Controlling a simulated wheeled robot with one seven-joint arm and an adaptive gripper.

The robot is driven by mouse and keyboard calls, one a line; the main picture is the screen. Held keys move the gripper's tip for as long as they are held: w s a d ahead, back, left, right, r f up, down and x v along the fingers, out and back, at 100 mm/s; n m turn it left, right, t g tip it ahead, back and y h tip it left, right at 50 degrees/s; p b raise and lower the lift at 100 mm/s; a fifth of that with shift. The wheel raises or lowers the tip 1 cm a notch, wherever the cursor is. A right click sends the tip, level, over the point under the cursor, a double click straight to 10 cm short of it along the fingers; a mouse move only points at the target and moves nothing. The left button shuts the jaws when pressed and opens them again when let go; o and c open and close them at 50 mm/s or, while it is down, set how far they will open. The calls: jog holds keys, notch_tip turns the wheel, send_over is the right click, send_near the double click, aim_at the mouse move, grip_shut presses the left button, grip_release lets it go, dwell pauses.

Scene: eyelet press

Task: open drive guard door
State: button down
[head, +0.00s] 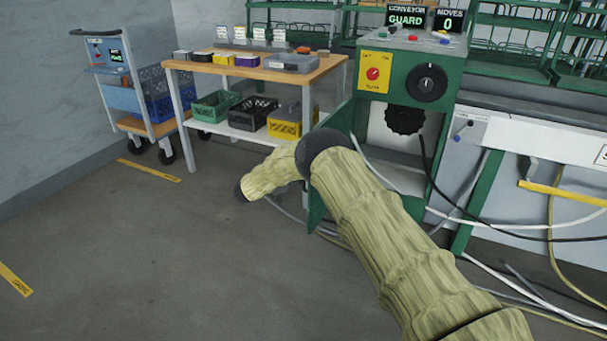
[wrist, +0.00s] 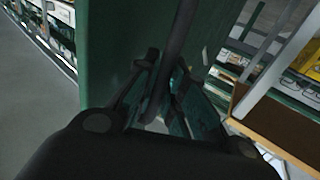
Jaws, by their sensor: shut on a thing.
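The drive guard door is a green panel (head: 341,119) on the left side of the green machine cabinet. It stands swung out from the cabinet front, and the pale interior shows beside it. My arm hides much of it. In the wrist view the green door (wrist: 112,50) fills the middle, with a dark upright handle bar (wrist: 181,35) in front of it. My gripper (wrist: 160,88) is shut on this handle, one finger on each side. The fingers are hidden behind my arm in the head view.
The green cabinet (head: 447,120) carries a red button on a yellow plate (head: 374,73) and a black dial (head: 427,83). A wooden-topped bench (head: 262,72) stands behind left, a blue cart (head: 122,92) further left. Cables (head: 520,285) lie right. Floor (head: 150,255) at left is clear.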

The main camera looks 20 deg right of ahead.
jog(key=shift+d, duration=0.2)
jog(key=c, duration=1.5)
grip_release()
jog(key=shift+d, duration=0.1)
jog(key=shift+a, duration=0.2)
jog(key=a, duration=0.4)
jog(key=s+a, duration=0.1)
jog(key=a, duration=0.3)
jog(key=s+a, duration=0.1)
jog(key=a, duration=0.2)
jog(key=shift+s+a, duration=0.1)
jog(key=shift+a, duration=0.3)
jog(key=shift+f, duration=0.1)
